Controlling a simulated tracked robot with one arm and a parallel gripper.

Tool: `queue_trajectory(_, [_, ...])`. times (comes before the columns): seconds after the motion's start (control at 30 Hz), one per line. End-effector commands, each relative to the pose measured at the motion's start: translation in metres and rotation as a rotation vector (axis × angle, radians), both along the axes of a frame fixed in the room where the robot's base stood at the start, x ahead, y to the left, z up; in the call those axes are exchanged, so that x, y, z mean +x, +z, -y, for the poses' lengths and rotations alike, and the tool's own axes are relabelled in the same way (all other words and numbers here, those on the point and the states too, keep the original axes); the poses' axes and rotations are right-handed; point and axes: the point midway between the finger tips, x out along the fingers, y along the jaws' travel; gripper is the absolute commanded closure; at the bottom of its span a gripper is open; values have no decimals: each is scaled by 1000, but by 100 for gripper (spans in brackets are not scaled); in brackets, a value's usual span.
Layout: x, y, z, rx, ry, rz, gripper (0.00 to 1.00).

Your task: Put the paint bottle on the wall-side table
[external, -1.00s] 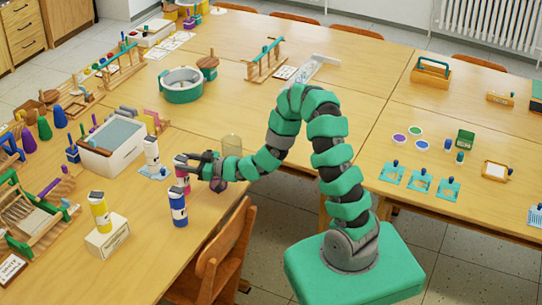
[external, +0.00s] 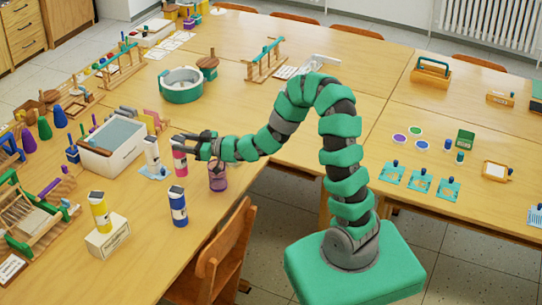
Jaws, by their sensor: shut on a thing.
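My gripper (external: 186,142) is shut around the upper part of a pink paint bottle (external: 180,162). The bottle hangs upright, a little above the near left table (external: 140,262). A blue bottle (external: 179,212) stands in front of it, and a yellow bottle (external: 100,215) stands on a white box. A white bottle (external: 152,152) stands just left of the held one. A far table (external: 335,45) lies towards the radiator wall. The frames do not label any table as the wall-side one.
A purple jar (external: 217,178) stands under my forearm. A white bin (external: 111,152), a teal round pot (external: 180,88) and wooden racks crowd the left and back. A wooden chair (external: 222,250) is at the near edge. The table left of the blue bottle has bare room.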

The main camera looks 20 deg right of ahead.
Motion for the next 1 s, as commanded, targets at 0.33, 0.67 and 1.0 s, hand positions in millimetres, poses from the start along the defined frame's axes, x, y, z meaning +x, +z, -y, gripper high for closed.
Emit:
queue_trajectory(0.33, [0,44,0,4,0,6,100])
queue_trajectory(0.67, [48,46,54,11,-99,5,100])
queue_trajectory(1.0, [119,46,173,17,-287,8,100])
